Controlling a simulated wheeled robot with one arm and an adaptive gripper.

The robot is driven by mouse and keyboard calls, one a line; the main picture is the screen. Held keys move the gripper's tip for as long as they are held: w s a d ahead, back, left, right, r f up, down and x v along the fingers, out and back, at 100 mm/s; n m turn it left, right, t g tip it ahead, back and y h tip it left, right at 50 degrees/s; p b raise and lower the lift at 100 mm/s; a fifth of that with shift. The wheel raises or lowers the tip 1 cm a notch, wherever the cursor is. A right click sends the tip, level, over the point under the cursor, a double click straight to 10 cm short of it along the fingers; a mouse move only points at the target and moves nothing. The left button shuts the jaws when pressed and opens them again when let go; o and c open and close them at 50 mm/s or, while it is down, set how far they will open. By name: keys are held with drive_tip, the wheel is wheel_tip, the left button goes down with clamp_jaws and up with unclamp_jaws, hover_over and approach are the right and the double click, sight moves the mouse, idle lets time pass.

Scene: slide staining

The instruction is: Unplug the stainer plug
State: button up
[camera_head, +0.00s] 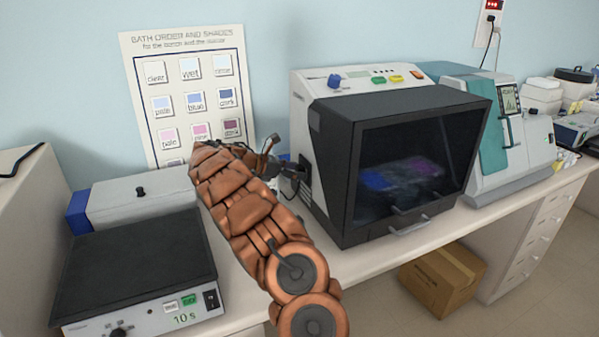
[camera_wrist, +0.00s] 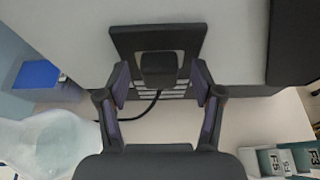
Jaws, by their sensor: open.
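The stainer (camera_head: 340,190) is a pale machine with a dark glass front on the bench. In the wrist view its pale side wall (camera_wrist: 225,45) carries a black socket plate (camera_wrist: 125,42). The black stainer plug (camera_wrist: 158,70) sits in this plate, and a black cable (camera_wrist: 150,105) runs from it down to the left. My gripper (camera_wrist: 160,84) is open, with one finger on each side of the plug; I cannot tell whether they touch it. In the head view my gripper (camera_head: 277,162) is at the stainer's left side, and the arm hides much of that area.
A hot plate (camera_head: 135,260) and a pale box (camera_head: 140,195) stand left of my arm. A teal-and-white machine (camera_head: 505,130) stands right of the stainer.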

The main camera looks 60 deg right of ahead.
idle(0.4)
clamp_jaws()
idle(0.4)
drive_tip(key=shift+w+a, duration=0.1)
drive_tip(key=shift+w+a+p, duration=0.2)
drive_tip(key=shift+w+a, duration=0.3)
drive_tip(key=shift+a, duration=0.25)
drive_tip(key=shift+w+a+p, duration=0.15)
drive_tip(key=shift+w+a, duration=0.3)
drive_tip(key=shift+a, duration=0.3)
drive_tip(key=shift+w+a+p, duration=0.2)
drive_tip(key=shift+w+a, duration=0.3)
drive_tip(key=shift+a, duration=0.25)
drive_tip(key=shift+w+a, duration=0.1)
